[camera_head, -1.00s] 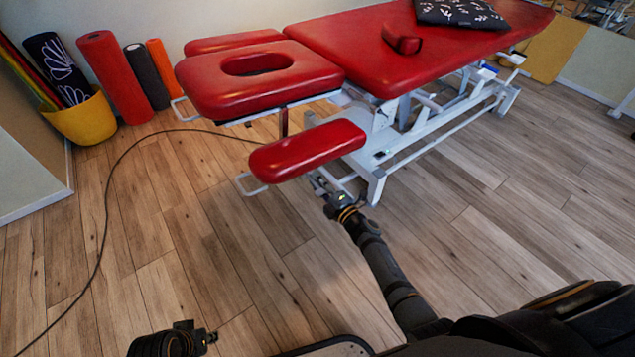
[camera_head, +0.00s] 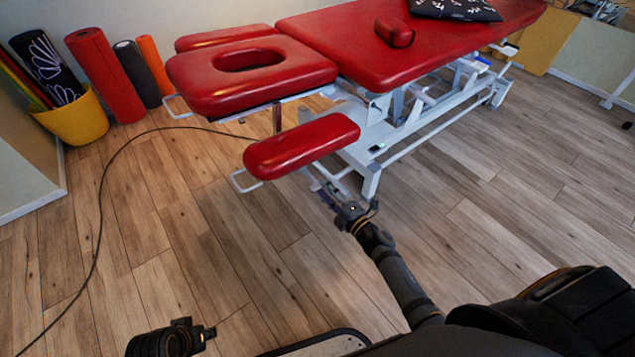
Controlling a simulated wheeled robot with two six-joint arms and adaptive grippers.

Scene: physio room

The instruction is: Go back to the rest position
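The red treatment table (camera_head: 350,45) stands on a white frame across the upper middle. Its red armrest pad (camera_head: 302,146) hangs low at the near end on a grey metal bracket. My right gripper (camera_head: 350,205) is just below and to the right of this pad, close to the bracket. Its fingers look spread, with nothing visible held; whether it touches the bracket is unclear. My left gripper (camera_head: 205,334) is low at the bottom left over the floor, away from the table; its fingers are too dark and small to read.
A yellow bin (camera_head: 78,118) with rolled mats and a red roll (camera_head: 108,75) stand at the back left. A dark cable (camera_head: 104,185) curves over the wooden floor.

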